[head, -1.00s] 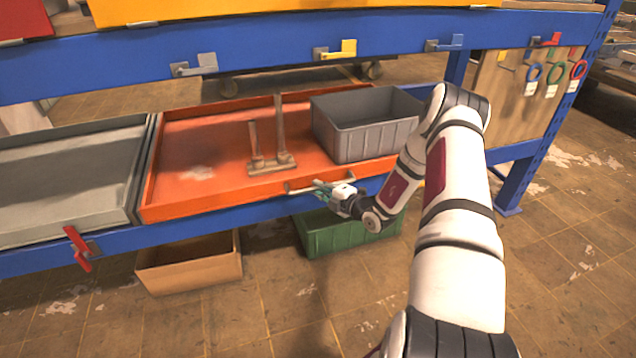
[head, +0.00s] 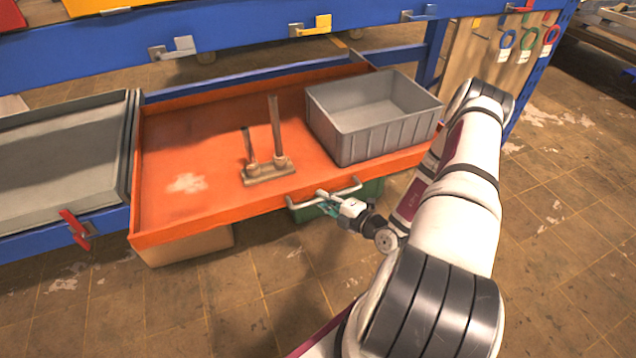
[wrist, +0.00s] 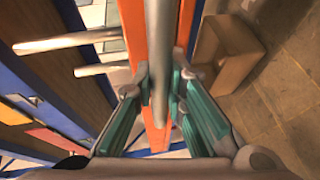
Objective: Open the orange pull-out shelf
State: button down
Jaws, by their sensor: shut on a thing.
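The orange pull-out shelf (head: 215,214) stands partly out of the blue rack, its front edge well past the rack's beam. Its metal bar handle (head: 300,203) is on the front face. My gripper (head: 326,204) is at this handle, and its fingers close around the bar. In the wrist view the grey handle (wrist: 158,70) runs between the teal fingers of my gripper (wrist: 160,95), with the orange shelf front (wrist: 135,35) behind. A grey bin (head: 365,140) and a brown two-post holder (head: 268,172) sit on the shelf.
A grey shelf (head: 60,160) with a red latch (head: 76,228) is at the left. Under the orange shelf are a cardboard box (head: 190,247) and a green bin (head: 370,190), both partly hidden. The floor (head: 250,320) in front is clear.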

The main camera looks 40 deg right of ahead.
jog(key=s+a+p, duration=0.1)
jog(key=s+a, duration=0.1)
jog(key=s, duration=0.7)
jog(key=s+a+p, duration=0.1)
jog(key=s+a, duration=0.2)
jog(key=s, duration=0.6)
jog(key=shift+p, duration=0.4)
jog(key=c, duration=1.6)
grip_release()
jog(key=v, duration=1.2)
jog(key=shift+a+f, duration=0.1)
